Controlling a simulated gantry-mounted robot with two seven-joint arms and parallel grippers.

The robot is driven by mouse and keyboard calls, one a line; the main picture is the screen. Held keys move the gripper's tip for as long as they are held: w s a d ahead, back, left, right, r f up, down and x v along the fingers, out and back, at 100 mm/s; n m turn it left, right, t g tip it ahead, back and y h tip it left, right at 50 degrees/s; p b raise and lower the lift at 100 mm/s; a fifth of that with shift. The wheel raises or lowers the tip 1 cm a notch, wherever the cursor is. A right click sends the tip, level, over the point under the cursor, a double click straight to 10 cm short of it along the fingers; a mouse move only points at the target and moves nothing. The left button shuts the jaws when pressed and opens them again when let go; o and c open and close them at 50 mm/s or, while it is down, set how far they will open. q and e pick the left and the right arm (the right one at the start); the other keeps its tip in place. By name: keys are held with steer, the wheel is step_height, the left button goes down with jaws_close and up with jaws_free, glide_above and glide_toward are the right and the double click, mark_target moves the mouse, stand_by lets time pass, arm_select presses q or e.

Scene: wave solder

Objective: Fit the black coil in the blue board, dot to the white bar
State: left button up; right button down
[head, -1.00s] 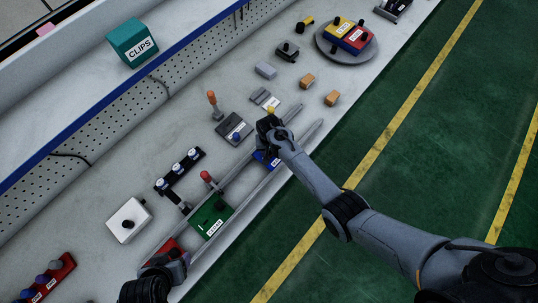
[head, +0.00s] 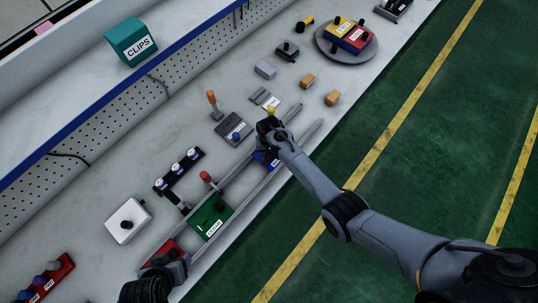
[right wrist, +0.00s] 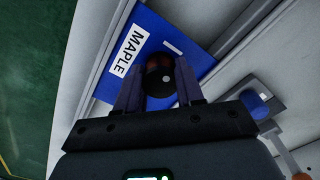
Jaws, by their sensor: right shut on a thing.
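The blue board (head: 261,157) lies between the rails, mostly hidden by my right gripper (head: 267,143) in the head view. In the right wrist view the blue board (right wrist: 196,62) shows a MAPLE label and a short white bar (right wrist: 173,47). My right gripper (right wrist: 158,92) is shut on the black coil (right wrist: 154,88), over the board beside the label. The coil's pale dot (right wrist: 167,78) faces up, on its side away from the label. Whether the coil touches the board is hidden. My left gripper (head: 180,263) is by the red board (head: 158,252); its jaws are unclear.
A green board (head: 211,217) lies between the same rails (head: 235,177). A grey block with a blue knob (head: 236,132) and an orange-handled tool (head: 213,104) stand behind the rails. A white box (head: 128,220) is at left. A round tray (head: 329,53) is far right.

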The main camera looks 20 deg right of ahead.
steer(key=c, duration=0.6)
jaws_free()
steer(key=shift+r, duration=0.5)
step_height(320, 180, up, 9)
steer(key=shift+f+p, duration=0.15)
steer(key=shift+p, duration=0.45)
steer(key=shift+r, duration=0.6)
